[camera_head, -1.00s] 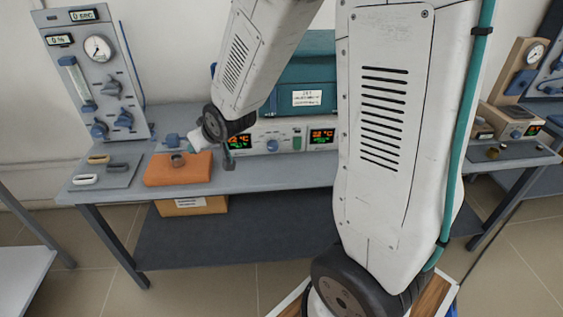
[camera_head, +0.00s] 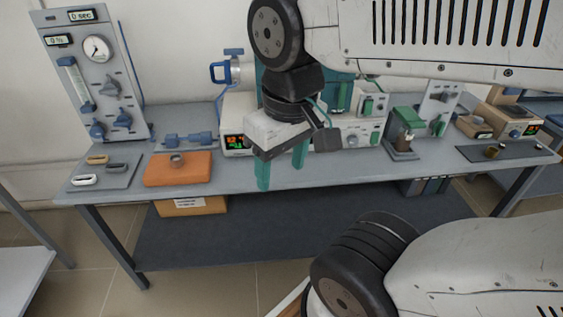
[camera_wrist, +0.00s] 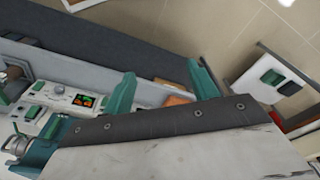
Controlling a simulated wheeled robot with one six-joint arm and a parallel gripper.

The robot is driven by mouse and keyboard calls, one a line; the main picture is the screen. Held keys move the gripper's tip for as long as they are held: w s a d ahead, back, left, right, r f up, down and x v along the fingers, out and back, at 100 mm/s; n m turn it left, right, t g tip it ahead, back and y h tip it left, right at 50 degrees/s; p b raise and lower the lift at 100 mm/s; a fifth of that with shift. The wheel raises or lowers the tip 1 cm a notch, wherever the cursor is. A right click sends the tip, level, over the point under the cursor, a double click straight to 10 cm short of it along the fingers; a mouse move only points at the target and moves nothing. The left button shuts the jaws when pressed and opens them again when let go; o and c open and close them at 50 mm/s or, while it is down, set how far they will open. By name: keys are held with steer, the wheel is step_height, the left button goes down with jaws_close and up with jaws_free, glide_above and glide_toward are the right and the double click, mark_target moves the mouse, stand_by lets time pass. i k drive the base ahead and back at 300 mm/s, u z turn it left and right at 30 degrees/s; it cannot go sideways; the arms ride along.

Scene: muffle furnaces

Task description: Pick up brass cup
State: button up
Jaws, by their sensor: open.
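A small brass-coloured cup (camera_head: 492,152) stands on a dark mat (camera_head: 525,150) at the right end of the bench in the head view. I cannot make it out in the wrist view. My gripper (camera_head: 281,172) is over the middle of the bench, well left of that cup, with its two teal fingers apart and nothing between them. The fingers also show in the wrist view (camera_wrist: 161,88). Another small greyish-brown cup (camera_head: 177,159) sits on an orange block (camera_head: 190,175) at the left of the bench.
A grey gauge panel (camera_head: 97,80) stands at the back left, with a tray (camera_head: 118,172) of small boats before it. Instruments with lit displays (camera_head: 236,142) and a green device (camera_head: 405,128) line the back. The bench's front strip (camera_head: 370,170) is clear.

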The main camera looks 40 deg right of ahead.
mark_target(491, 152)
steer(key=z, duration=2.65)
steer(key=k, duration=0.55)
steer(key=z, duration=0.55)
steer(key=i, duration=1.2)
steer(key=z, duration=0.25)
